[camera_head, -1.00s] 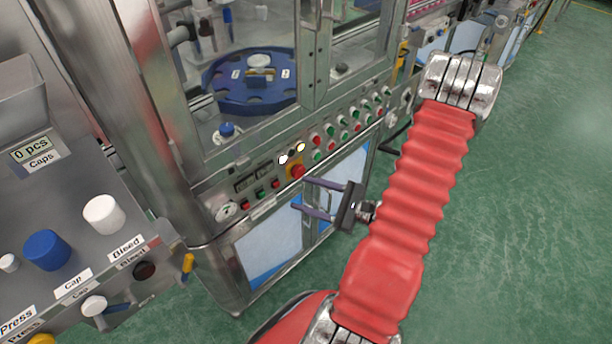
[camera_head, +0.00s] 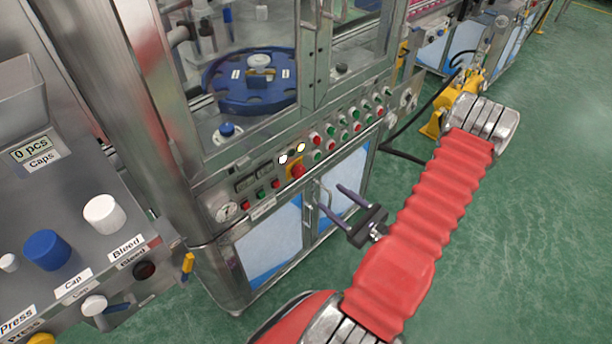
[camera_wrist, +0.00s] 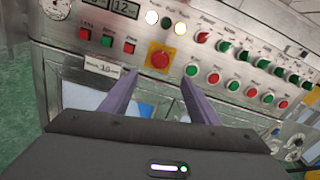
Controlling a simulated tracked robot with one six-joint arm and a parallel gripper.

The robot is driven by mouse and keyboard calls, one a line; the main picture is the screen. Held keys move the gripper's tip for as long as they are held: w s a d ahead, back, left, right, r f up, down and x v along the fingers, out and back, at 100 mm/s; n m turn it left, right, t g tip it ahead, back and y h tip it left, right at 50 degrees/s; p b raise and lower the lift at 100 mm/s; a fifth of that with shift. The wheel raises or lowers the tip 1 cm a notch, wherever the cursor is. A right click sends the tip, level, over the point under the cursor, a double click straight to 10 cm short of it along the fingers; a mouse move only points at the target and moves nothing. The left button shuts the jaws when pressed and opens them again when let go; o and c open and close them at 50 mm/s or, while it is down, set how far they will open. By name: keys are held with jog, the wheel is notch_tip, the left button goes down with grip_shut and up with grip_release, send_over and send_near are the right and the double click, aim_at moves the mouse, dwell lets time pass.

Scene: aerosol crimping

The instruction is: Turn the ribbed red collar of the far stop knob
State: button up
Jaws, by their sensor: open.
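The red stop knob (camera_head: 297,171) sits on a yellow plate on the machine's front panel, below two lit white lamps. In the wrist view the red knob (camera_wrist: 159,59) shows on its yellow plate, just beyond and between my fingertips. The ribs of its collar are too small to make out. My gripper (camera_head: 332,198) is open and empty, in front of the cabinet doors, to the right of and lower than the knob in the head view. In the wrist view both fingers of my gripper (camera_wrist: 159,77) point at the panel, apart from the knob.
Rows of red and green buttons (camera_head: 345,127) lie right of the knob. Small buttons (camera_head: 261,194) and a gauge (camera_head: 226,211) lie left. A door handle (camera_head: 319,197) is close to my fingers. A grey console (camera_head: 60,200) stands at left.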

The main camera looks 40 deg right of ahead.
aim_at(301, 174)
jog(key=shift+w+a, duration=0.2)
jog(key=shift+w, duration=6.4)
jog(key=shift+c, duration=0.5)
jog(key=c, duration=0.9)
jog(key=shift+d, duration=0.15)
jog(key=shift+c, duration=0.2)
